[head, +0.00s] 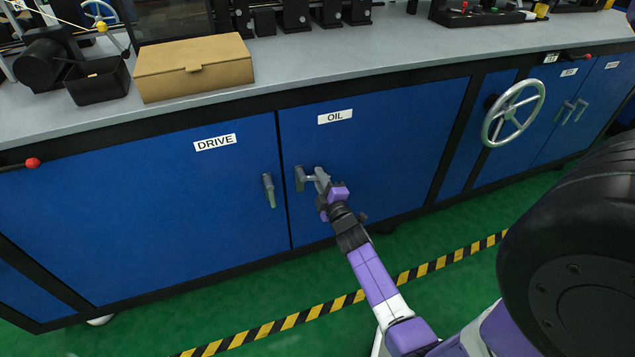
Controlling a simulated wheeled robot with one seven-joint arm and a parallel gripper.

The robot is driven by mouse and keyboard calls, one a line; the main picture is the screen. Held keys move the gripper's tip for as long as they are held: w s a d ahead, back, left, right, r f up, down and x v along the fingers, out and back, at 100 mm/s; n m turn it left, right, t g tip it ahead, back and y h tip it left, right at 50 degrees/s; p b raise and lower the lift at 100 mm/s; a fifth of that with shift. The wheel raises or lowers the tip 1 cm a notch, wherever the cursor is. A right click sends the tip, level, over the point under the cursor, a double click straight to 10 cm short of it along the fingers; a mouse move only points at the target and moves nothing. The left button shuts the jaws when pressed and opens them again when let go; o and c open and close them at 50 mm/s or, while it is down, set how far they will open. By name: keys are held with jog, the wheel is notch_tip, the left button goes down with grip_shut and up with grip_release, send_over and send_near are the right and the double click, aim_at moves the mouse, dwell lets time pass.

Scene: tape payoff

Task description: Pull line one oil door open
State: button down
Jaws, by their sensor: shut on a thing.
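The oil door (385,150) is a blue cabinet panel with a white "OIL" label (335,116) near its top left. It looks closed, flush with the panels around it. Its upright grey handle (299,178) is at the door's left edge. My gripper (306,178) is at this handle and shut on it. The fingers hide part of the handle. My purple and black arm reaches up to it from the lower right.
The blue drive door (150,205) with its own grey handle (269,190) is just left. A handwheel (513,113) sticks out on the right. A cardboard box (193,68) sits on the grey worktop (400,52). The green floor (300,285) before the doors has a yellow-black stripe (300,316).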

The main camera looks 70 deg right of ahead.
jog(key=shift+r+n, duration=0.55)
jog(key=shift+n, duration=0.75)
jog(key=shift+s+r, duration=0.15)
jog(key=shift+s, duration=0.05)
jog(key=s+a+n+t+y+p, duration=0.2)
jog(key=s+a, duration=0.4)
jog(key=s, duration=0.3)
jog(key=s+a+n+t+y+p, duration=0.2)
jog(key=s+a, duration=0.4)
jog(key=s, duration=0.4)
jog(key=shift+s+f+n+t+y+p, duration=0.2)
jog(key=shift+n+t+y+p, duration=0.2)
jog(key=shift+n+y+p, duration=0.55)
jog(key=shift+m+y, duration=0.25)
jog(key=c, duration=1.4)
grip_release()
jog(key=shift+r, duration=0.1)
